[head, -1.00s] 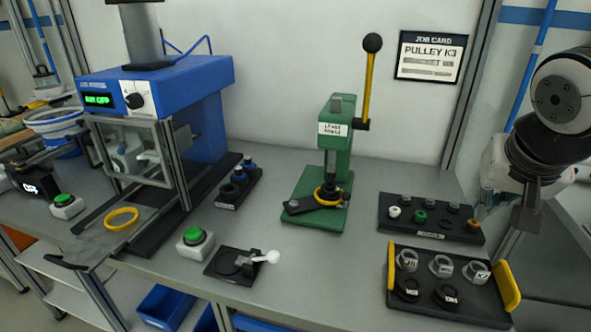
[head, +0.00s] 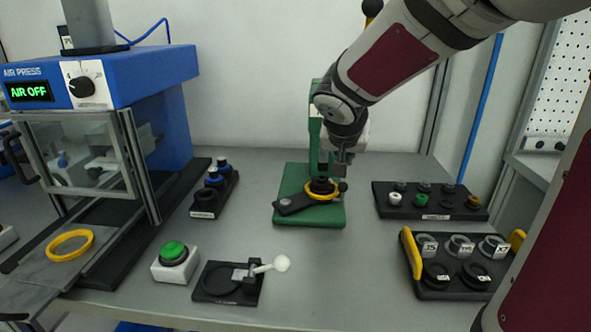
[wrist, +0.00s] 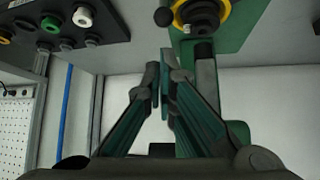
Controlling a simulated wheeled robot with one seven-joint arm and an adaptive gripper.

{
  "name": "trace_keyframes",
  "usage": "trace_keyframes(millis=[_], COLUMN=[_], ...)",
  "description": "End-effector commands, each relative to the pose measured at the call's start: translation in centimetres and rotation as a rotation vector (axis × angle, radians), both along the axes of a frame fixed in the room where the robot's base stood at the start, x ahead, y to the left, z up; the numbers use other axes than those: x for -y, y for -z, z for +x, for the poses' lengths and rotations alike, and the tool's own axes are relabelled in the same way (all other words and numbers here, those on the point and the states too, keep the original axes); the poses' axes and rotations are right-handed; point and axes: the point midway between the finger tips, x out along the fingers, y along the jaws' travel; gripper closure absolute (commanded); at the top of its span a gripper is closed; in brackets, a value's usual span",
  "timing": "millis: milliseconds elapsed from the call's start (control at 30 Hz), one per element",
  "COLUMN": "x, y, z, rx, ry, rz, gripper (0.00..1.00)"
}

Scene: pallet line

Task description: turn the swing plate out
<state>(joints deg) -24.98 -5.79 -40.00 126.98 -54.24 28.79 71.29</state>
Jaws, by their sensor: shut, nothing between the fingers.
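The swing plate (head: 292,204) is a dark flat arm lying across the green lever press base (head: 328,216) in the head view. A yellow ring (head: 330,195) and a dark round piece sit at its right part. A small dark knob (head: 343,187) stands at the right end; the knob (wrist: 163,17) also shows at the top of the wrist view. My gripper (head: 341,168) is shut and empty, just above and behind the knob, apart from it in the wrist view (wrist: 162,78). My arm hides most of the press column and lever.
The air press (head: 130,90) reads AIR OFF at left. A green button box (head: 175,262) and a black toggle fixture (head: 228,284) stand at the front. Plug tray (head: 430,207) and ring tray (head: 455,270) lie at right. The bench between is clear.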

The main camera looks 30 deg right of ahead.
Motion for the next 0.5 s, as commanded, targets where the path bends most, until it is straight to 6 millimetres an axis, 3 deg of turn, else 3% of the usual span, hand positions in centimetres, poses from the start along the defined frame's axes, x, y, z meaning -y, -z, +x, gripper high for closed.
trace_keyframes(millis=[267, 500], x=[0.5, 2.3], y=[0.9, 3.7], z=[0.5, 2.2], rx=[-0.004, -0.006], ry=[0.002, 0.003], rz=[0.001, -0.002], gripper=[1.00, 1.00])
